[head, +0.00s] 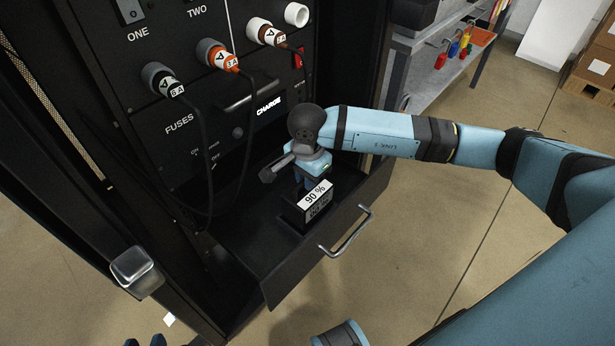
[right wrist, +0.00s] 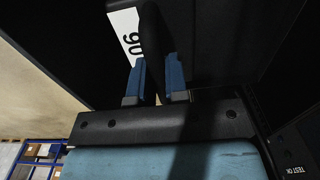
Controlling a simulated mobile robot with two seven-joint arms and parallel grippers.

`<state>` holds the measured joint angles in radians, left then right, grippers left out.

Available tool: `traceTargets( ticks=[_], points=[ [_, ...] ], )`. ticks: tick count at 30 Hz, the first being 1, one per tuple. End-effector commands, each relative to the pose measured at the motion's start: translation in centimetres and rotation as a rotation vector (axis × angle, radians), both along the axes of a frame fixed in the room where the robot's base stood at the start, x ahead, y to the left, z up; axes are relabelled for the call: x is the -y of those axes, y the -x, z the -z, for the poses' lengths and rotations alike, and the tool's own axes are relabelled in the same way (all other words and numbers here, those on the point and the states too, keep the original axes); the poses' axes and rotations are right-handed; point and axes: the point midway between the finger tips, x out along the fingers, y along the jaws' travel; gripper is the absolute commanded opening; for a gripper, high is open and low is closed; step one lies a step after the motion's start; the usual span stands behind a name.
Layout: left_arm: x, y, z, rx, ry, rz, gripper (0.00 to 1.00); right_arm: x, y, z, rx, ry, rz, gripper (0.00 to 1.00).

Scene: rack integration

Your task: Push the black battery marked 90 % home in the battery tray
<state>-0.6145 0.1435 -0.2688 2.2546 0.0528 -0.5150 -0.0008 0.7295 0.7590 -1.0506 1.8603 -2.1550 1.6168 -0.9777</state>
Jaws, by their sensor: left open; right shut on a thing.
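The black battery (head: 313,204) with a white 90 % label stands in the pulled-out black battery tray (head: 250,236). My right gripper (head: 306,184) is above the battery in the head view, shut on it. In the right wrist view, its blue fingers (right wrist: 155,76) close on a dark part of the battery, beside the white label (right wrist: 126,35). The battery's underside is hidden, and I cannot tell how deep it sits. My left gripper (head: 145,341) is open and empty; only its fingertips show at the bottom edge of the head view, away from the tray.
The rack's front panel (head: 180,130) stands behind the tray, with plugs and cables hanging at the left. A silver handle (head: 345,233) is on the tray's front. A metal latch-like block (head: 137,271) is at the lower left. Open floor (head: 420,230) lies to the right.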

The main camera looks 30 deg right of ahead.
Motion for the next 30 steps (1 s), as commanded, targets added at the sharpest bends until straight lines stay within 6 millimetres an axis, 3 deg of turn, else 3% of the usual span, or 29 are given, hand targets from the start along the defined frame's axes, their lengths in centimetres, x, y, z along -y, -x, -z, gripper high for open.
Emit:
traceTargets(
  ticks=[15, 30],
  points=[
    [0.0, 0.0, 0.0, 0.004, 0.002, 0.001, 0.43, 0.0, -0.1, -0.2, 0.004, -0.001, 0.000, 0.00],
    [0.0, 0.1, 1.4, -0.007, -0.005, 0.001, 0.43, 0.0, -0.1, 0.6, 0.004, -0.001, 0.000, 0.00]
  ],
)
